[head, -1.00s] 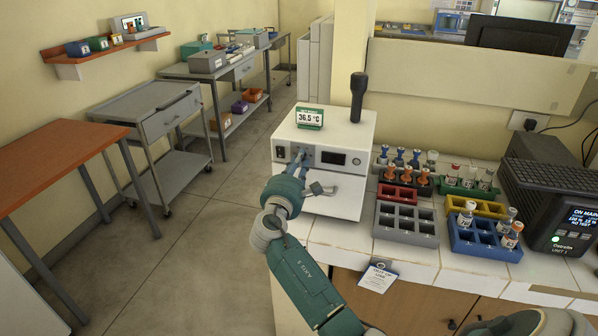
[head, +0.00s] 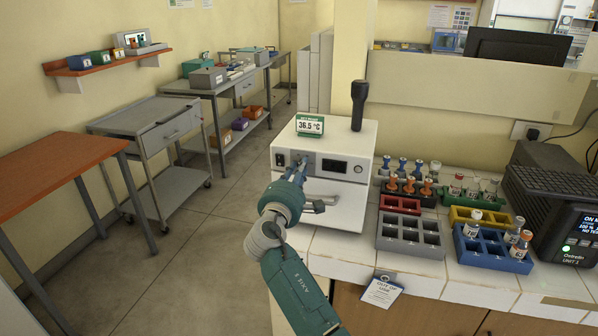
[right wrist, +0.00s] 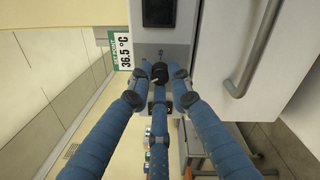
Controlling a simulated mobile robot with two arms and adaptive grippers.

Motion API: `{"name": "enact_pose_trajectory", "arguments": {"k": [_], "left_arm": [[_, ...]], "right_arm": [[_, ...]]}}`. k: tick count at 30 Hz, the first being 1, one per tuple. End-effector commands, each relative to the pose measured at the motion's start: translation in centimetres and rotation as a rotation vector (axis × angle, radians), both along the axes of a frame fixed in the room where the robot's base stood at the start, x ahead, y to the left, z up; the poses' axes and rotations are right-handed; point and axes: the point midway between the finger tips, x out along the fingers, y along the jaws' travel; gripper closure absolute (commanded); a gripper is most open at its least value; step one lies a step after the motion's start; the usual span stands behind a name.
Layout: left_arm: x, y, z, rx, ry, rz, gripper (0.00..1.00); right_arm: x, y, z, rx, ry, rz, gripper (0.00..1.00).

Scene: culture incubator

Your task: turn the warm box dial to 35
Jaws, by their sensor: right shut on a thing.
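The warm box (head: 345,137) is a white cabinet on the tiled bench. A green-framed card on its top (head: 310,125) reads 36.5 °C; it also shows sideways in the right wrist view (right wrist: 124,52). The small dark display (head: 334,165) on its front is unreadable. The black dial (right wrist: 168,73) shows between my right fingers in the right wrist view, and the fingers hide most of it in the head view. My right gripper (head: 299,168), with blue fingers, is shut on the dial. My left gripper is out of view.
A bar handle (right wrist: 262,50) sticks out of the box front beside the fingers. A black upright object (head: 358,105) stands on the box. Racks of vials (head: 410,232) fill the bench to the right. A tag (head: 383,291) hangs at the bench edge. Open floor lies left.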

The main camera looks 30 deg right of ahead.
Motion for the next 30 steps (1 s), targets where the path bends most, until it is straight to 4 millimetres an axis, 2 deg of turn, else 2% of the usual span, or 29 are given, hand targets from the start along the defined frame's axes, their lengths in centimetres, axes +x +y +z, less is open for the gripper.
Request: {"name": "enact_pose_trajectory", "arguments": {"k": [5,6,8,20,30], "left_arm": [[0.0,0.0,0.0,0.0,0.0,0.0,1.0],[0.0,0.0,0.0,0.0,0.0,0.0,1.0],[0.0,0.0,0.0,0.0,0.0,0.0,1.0],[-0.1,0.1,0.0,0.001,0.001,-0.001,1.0],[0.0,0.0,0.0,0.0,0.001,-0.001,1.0]], "right_arm": [[0.0,0.0,-0.2,0.003,0.004,0.0,1.0],[0.0,0.0,-0.2,0.003,0.004,0.0,0.75],[0.0,0.0,-0.2,0.001,0.004,0.0,0.63],[-0.5,0.6,-0.2,0.001,0.002,0.001,0.62],[-4.9,5.6,-0.5,0.003,0.003,0.002,0.62]]}}
